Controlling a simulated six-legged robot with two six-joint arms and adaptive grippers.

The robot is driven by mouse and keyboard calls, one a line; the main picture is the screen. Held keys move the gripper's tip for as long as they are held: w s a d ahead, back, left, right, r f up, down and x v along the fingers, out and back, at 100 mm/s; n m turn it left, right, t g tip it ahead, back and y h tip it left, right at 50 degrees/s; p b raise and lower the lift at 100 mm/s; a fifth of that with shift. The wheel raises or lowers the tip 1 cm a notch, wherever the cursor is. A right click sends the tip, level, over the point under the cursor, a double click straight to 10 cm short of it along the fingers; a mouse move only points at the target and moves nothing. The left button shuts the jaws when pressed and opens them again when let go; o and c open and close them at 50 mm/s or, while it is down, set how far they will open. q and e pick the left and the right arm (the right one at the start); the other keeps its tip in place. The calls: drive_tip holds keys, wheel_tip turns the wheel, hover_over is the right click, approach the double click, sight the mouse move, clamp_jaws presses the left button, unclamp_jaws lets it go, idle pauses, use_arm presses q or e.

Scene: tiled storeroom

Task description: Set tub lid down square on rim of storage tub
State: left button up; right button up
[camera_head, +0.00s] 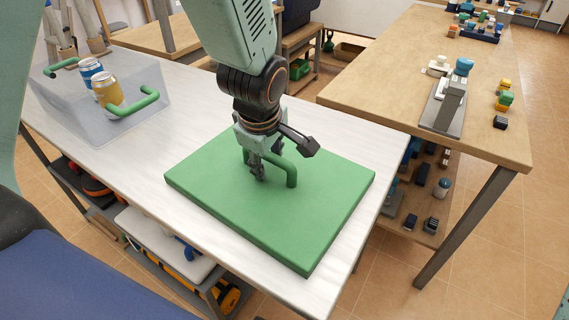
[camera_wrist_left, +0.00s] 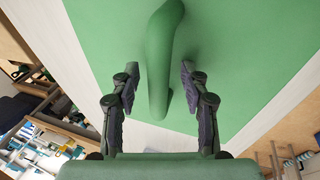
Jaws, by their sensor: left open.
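The green tub lid (camera_head: 235,215) lies flat on the white table, right of the tub. Its raised bar handle (camera_head: 291,172) stands at its middle, partly hidden by my gripper. The clear storage tub (camera_head: 150,85) with green side handles stands at the table's left end and holds two cans, one blue (camera_head: 90,70) and one yellow (camera_head: 107,90). My left gripper (camera_head: 262,172) is over the lid, open around the handle. In the left wrist view the handle (camera_wrist_left: 158,65) runs between the two parted fingers (camera_wrist_left: 155,80), with a gap on each side. My right gripper is not in view.
The white table (camera_head: 190,83) is bare between tub and lid. A wooden bench (camera_head: 385,75) with a grey device (camera_head: 445,100) and small coloured parts stands to the right. Shelves below the white table hold tools and a yellow-black item (camera_head: 170,268).

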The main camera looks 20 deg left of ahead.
use_arm(q)
drive_tip(key=shift+d, duration=0.15)
drive_tip(key=shift+c, duration=1.2)
drive_tip(key=c, duration=0.4)
clamp_jaws()
drive_tip(key=shift+r, duration=0.1)
wheel_tip(320, 180, up, 11)
drive_tip(key=p, duration=0.4)
